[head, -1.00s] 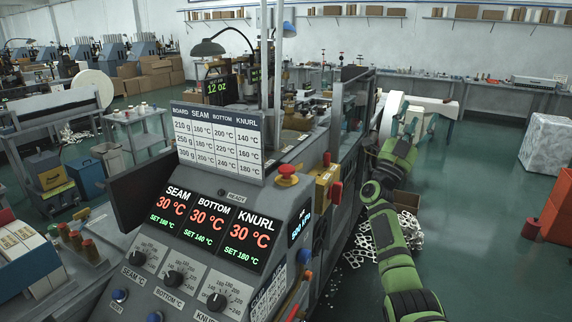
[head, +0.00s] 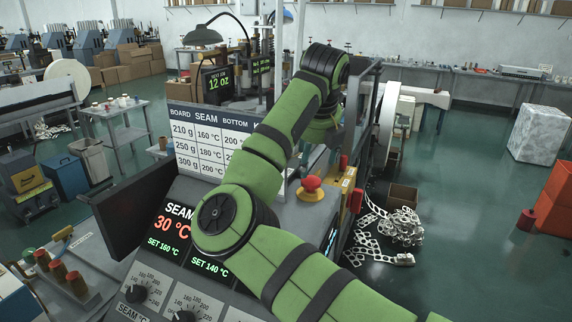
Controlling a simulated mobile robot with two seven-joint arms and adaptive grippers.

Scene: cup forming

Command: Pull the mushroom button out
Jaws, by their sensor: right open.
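The red mushroom button (head: 311,184) sits on top of the grey machine console, to the right of the temperature chart board. Its cap is in plain view, and nothing is seen closed around it. My right arm comes in from the lower right, bends over the console and reaches up behind the board. Its far end turns down above and behind the button. My right gripper (head: 317,150) is small and mostly hidden there; it is open and appears apart from the button. My left gripper is not in view.
The chart board (head: 196,140) stands just left of the button. A yellow box with a red handle (head: 356,199) is to its right. My arm covers part of the console displays. Paper scraps (head: 400,228) lie on the floor at right, with open floor beyond.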

